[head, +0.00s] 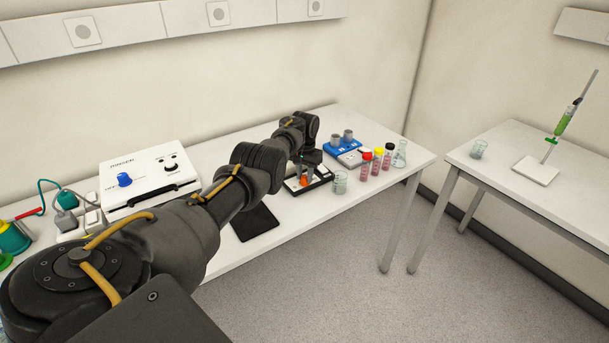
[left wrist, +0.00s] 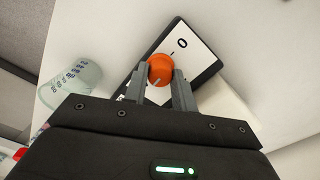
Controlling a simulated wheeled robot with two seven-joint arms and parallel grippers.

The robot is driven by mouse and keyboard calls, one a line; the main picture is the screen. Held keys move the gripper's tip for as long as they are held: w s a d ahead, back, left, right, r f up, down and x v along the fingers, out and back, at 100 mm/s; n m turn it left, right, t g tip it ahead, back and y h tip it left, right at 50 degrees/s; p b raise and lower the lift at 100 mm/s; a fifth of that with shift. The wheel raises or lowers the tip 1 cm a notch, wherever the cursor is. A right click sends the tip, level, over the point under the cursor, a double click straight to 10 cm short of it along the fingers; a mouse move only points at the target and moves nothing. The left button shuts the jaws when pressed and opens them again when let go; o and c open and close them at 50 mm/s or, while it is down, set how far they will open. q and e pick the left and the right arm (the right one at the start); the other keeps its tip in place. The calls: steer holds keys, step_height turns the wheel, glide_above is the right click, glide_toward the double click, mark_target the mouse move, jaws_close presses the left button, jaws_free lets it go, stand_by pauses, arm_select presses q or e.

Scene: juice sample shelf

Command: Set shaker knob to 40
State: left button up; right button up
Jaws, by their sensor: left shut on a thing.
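The shaker (head: 316,181) is a small black-framed device with a white face on the bench. Its knob (left wrist: 160,69) is round and orange; in the left wrist view it has a light pointer line. The knob also shows small in the head view (head: 304,181). My left gripper (left wrist: 161,76) is shut on the knob, one grey finger on each side. A "0" mark shows on the white face beyond the knob; the other scale marks are mostly hidden by the fingers, so I cannot read the setting. My right gripper is not in view.
A glass beaker (head: 340,182) stands close beside the shaker. Tubes with red (head: 366,166), yellow and black caps, a flask (head: 400,154) and a blue device (head: 345,150) are to the right.

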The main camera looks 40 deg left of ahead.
mark_target(304, 176)
arm_select(q)
steer(key=shift+r+m, duration=0.1)
steer(key=shift+m, duration=0.2)
steer(key=o, duration=1)
step_height(304, 176, up, 11)
steer(key=p, duration=1)
steer(key=shift+p, duration=0.35)
steer(key=shift+f, duration=0.2)
